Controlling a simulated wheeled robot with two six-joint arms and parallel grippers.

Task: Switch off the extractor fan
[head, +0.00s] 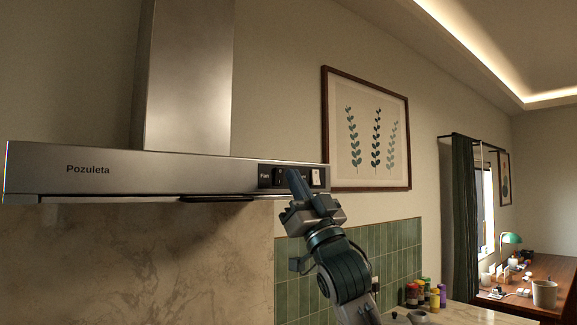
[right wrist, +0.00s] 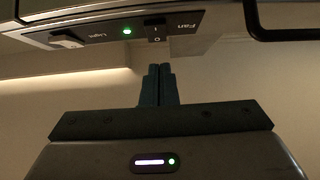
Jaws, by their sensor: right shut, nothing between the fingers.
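The extractor hood (head: 130,175) is a steel canopy marked "Pozuleta". Its dark control panel is at the right end of the front. The black fan switch (head: 278,176) sits beside the "Fan" label, partly behind my gripper in the head view. In the right wrist view the fan switch (right wrist: 157,32) shows "I" and "0" marks, with a lit green lamp (right wrist: 127,31) beside it. My right gripper (head: 293,174) is shut and empty, pointing up at the panel. In the right wrist view its fingertips (right wrist: 158,70) appear just short of the fan switch. My left gripper is out of view.
A pale light switch (head: 315,177) is on the same panel; it also shows in the right wrist view (right wrist: 65,38). A framed plant picture (head: 368,130) hangs on the wall right of the hood. Jars (head: 420,293) stand on the counter below.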

